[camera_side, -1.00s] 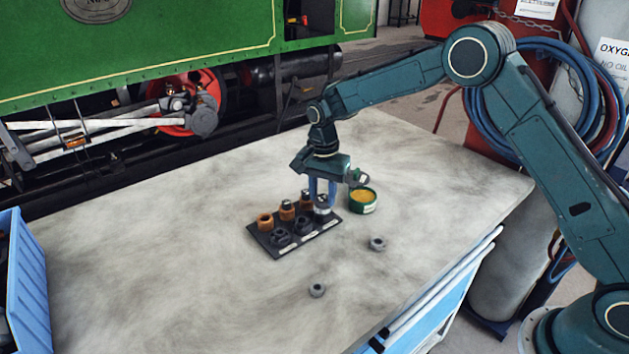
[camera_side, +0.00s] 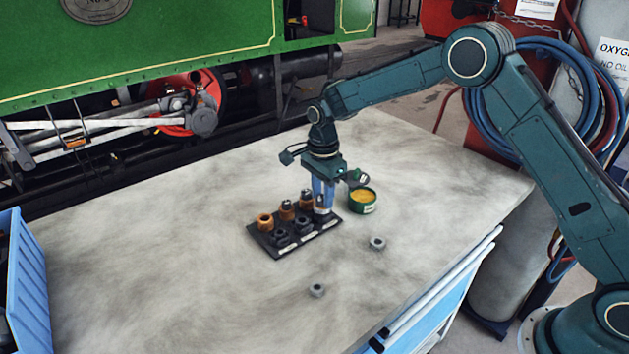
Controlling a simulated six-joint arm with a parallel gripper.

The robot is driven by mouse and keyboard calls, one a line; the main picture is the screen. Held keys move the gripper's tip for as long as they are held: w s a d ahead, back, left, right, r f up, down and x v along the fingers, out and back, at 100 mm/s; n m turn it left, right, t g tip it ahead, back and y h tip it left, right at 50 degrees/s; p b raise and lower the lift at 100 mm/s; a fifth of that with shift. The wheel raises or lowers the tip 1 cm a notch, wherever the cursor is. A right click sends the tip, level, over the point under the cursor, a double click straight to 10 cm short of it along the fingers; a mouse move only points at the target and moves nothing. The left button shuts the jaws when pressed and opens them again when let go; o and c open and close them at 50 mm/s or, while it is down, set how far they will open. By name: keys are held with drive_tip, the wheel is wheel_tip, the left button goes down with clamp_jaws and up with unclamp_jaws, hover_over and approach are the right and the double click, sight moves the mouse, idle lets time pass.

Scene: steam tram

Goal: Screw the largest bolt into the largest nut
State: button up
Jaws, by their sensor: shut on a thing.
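A black tray (camera_side: 263,247) on the table holds a back row of orange-brown pieces and a front row of dark nuts. My gripper (camera_side: 323,203) points straight down over the right end of the front row. Its blue fingers are shut on a small grey bolt (camera_side: 322,209), mostly hidden between them. The bolt stands upright at the dark nut (camera_side: 322,218) at that end; how deep it sits in it I cannot tell. Two other dark nuts, a middle one (camera_side: 303,226) and a left one (camera_side: 281,238), are in the front row.
A green tin (camera_side: 363,207) with yellow contents stands just right of the tray. Two loose grey nuts lie on the table, one right of the tray (camera_side: 377,243) and one in front (camera_side: 317,290). A blue bin (camera_side: 30,270) stands at the left edge. The table's left middle is clear.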

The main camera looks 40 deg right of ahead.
drive_tip(key=shift+m, duration=0.8)
drive_tip(key=o, duration=1.1)
drive_tip(key=shift+o, duration=0.8)
drive_tip(key=shift+r, duration=2.5)
